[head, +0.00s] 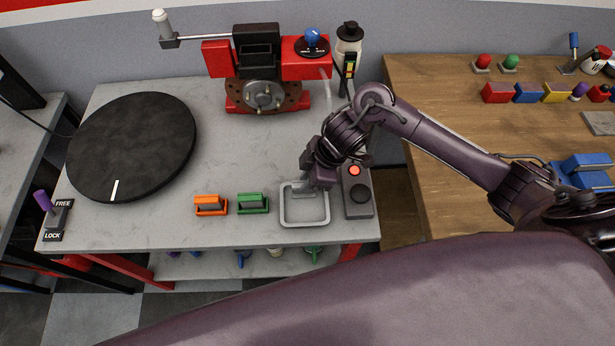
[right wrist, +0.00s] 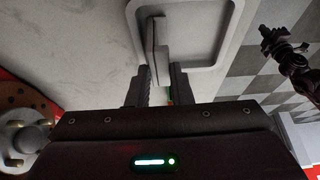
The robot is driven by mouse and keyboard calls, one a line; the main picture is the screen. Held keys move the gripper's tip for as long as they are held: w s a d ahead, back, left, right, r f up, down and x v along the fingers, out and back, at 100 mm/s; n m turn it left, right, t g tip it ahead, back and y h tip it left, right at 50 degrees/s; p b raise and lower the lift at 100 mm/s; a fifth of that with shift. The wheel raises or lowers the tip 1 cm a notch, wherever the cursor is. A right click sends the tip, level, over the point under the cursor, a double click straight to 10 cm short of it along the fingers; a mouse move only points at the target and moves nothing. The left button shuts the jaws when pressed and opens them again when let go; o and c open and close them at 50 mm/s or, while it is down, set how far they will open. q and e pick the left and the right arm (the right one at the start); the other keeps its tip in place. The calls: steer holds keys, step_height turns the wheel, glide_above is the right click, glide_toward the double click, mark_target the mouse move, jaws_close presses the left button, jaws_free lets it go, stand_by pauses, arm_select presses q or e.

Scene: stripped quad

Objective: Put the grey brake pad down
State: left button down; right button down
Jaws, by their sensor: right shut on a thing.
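My right gripper (head: 306,184) is shut on the grey brake pad (head: 299,188), at the far side of the grey tray (head: 304,224). In the right wrist view, the brake pad (right wrist: 160,45) stands out between the fingers (right wrist: 160,88), over the tray's inside near one wall (right wrist: 136,30). I cannot tell whether the pad touches the tray floor. In the head view the gripper hides part of the pad. My left gripper is not seen in the head view.
An orange pad (head: 210,205) and a green pad (head: 253,204) stand left of the tray. A box with a red button (head: 357,191) is close on its right. A black turntable (head: 132,147) and a red brake caliper stand (head: 267,95) are farther back.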

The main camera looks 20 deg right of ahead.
steer(key=c, duration=1.7)
jaws_free()
steer(key=shift+f, duration=0.15)
steer(key=shift+c, duration=0.2)
steer(key=o, duration=0.4)
steer(key=shift+o, duration=0.2)
steer(key=shift+r, duration=0.25)
steer(key=v, duration=1.2)
steer(key=shift+p, duration=0.4)
steer(key=shift+s+f, duration=0.1)
